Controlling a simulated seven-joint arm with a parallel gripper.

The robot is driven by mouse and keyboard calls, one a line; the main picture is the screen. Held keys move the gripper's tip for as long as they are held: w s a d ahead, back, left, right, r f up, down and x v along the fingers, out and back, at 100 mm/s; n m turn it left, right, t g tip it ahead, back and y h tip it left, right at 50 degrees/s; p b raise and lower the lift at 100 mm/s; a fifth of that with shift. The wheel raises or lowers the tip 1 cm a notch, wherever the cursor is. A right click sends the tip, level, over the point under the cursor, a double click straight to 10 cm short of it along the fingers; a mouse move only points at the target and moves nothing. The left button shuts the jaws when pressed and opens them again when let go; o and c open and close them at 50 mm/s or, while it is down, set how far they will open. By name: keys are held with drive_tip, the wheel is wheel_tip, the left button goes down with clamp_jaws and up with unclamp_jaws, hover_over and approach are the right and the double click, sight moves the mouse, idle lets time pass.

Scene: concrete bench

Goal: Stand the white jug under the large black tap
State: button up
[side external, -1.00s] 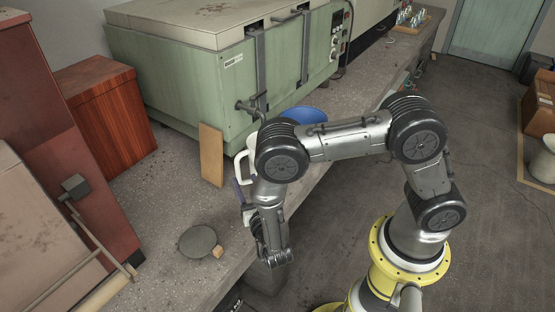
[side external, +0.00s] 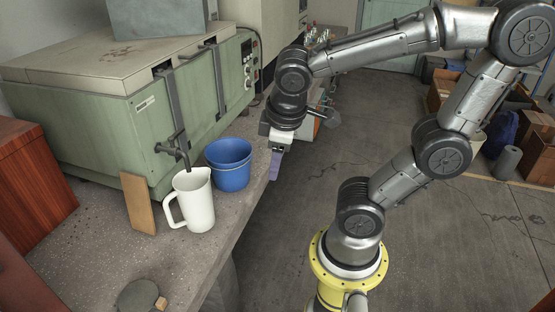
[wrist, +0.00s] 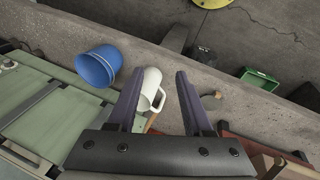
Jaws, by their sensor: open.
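The white jug (side external: 197,205) stands upright on the bench with its handle to the left. In the wrist view the jug (wrist: 149,88) shows beyond the fingers, partly covered by one. The dark tap (side external: 180,148) sticks out from the green tank, its spout just above and behind the jug's rim. I cannot tell whether the spout is over the opening. My gripper (side external: 275,162) is open and empty, raised right of the jug and clear of it. Its two fingers (wrist: 160,72) show apart in the wrist view.
A blue bucket (side external: 230,165) stands close to the jug's right. A wooden board (side external: 139,203) leans on the tank at left. A dark round plate (side external: 138,295) with a small wooden block lies nearer. The bench front edge runs just right of the bucket.

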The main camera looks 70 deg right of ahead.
drive_tip(key=a+r+t+y, duration=0.1)
drive_tip(key=s+a+r+m+t, duration=0.1)
drive_tip(key=a+r+m+t+y, duration=0.1)
drive_tip(key=shift+s+a+y, duration=0.3)
drive_tip(key=shift+s+a, duration=0.05)
drive_tip(key=shift+a, duration=0.05)
idle(1.1)
